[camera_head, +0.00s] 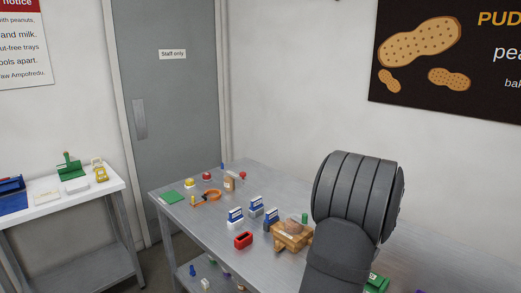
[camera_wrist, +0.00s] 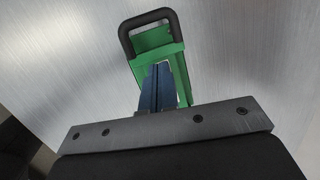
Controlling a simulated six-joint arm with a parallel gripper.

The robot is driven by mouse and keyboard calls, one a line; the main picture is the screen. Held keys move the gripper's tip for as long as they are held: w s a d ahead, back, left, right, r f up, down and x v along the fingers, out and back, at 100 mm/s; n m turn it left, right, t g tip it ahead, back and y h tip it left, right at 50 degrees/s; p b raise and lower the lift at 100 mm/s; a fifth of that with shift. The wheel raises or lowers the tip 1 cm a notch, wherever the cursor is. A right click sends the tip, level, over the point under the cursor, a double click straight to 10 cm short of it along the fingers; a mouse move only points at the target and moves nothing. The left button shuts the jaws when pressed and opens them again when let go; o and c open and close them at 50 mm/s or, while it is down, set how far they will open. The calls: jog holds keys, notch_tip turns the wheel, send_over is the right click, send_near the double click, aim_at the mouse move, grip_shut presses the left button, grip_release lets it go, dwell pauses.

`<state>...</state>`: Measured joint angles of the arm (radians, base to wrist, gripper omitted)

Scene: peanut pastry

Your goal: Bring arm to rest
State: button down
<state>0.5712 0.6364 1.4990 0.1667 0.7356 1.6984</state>
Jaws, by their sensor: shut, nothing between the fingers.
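In the wrist view my gripper (camera_wrist: 158,88) has its two dark blue fingers side by side, shut with nothing between them. The fingertips overlap a green object with a black loop handle (camera_wrist: 148,27) on the metal table; I cannot tell whether they touch it. In the head view my arm (camera_head: 358,200) rises at the right front of the table and hides part of it. The gripper itself is not visible there.
The steel table (camera_head: 300,190) holds several blue-and-white items (camera_head: 236,215), a red item (camera_head: 243,240), a wooden tray (camera_head: 292,238) and an orange ring (camera_head: 207,198). A green item (camera_head: 376,283) shows beside my arm. A white side table (camera_head: 60,195) stands left.

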jog(key=s+a+r+n, duration=0.1)
jog(key=r+n, duration=0.5)
jog(key=n, duration=0.2)
jog(key=s+a+r+n+h, duration=0.1)
jog(key=s+a+r+n, duration=0.1)
jog(key=r+n, duration=0.4)
jog(key=shift+s+r+n+g, duration=0.15)
jog(key=shift+r+n+g, duration=0.2)
jog(key=shift+n, duration=0.95)
dwell(0.6)
